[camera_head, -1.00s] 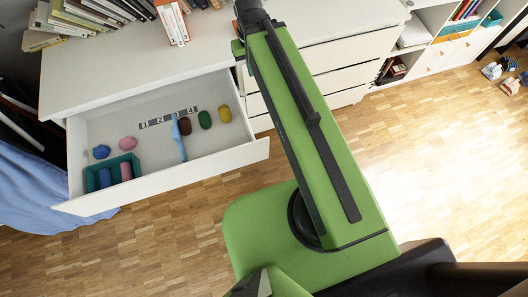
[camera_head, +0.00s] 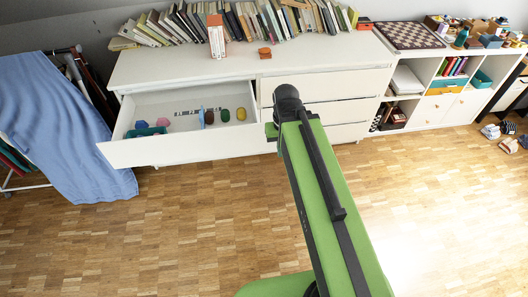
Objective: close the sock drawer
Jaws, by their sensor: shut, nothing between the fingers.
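The sock drawer (camera_head: 190,150) is the top left drawer of a white dresser (camera_head: 330,84) and stands open. Inside it are a teal box (camera_head: 146,132), a blue divider (camera_head: 209,116), a red-brown sock ball (camera_head: 209,117), a green one (camera_head: 225,115) and a yellow one (camera_head: 241,114). A numbered strip lies on the drawer floor. My green arm reaches up from the bottom, and its dark end joint shows just right of the drawer front. My gripper is not visible.
The drawers on the right of the dresser are shut. Books and a small orange object (camera_head: 265,53) stand on top. A rack with blue cloth (camera_head: 65,125) is at left, a white shelf (camera_head: 455,85) at right. The wooden floor (camera_head: 150,235) in front is clear.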

